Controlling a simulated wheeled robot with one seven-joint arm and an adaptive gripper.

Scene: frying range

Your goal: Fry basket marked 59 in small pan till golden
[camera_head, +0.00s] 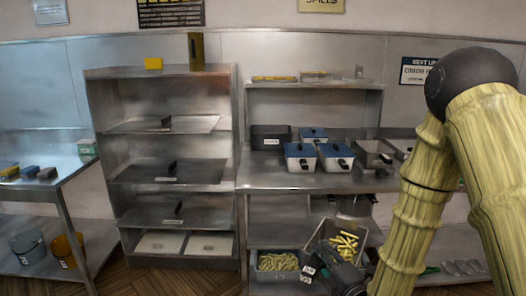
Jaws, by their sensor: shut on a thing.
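My gripper (338,268), dark and low at the lower right centre, is shut on what looks like the handle of a grey basket (313,242) of yellow fries. The basket is tilted, below counter height. White tags show beside the gripper, but their numbers are too small to read. A grey bin (264,274) with paler green fries sits to its left on the low shelf. On the steel counter stand white pans with blue lids, one at the left (300,158), one at the right (336,157) and one behind (313,135). An uncovered steel pan (372,154) stands right of them. Which is the small pan I cannot tell.
A steel rack (228,150) stands left of the counter (268,180), with labelled trays. A side table (30,183) at far left holds coloured blocks, with a grey bucket (28,246) and an orange bucket (66,250) below. My arm hides the counter's right part.

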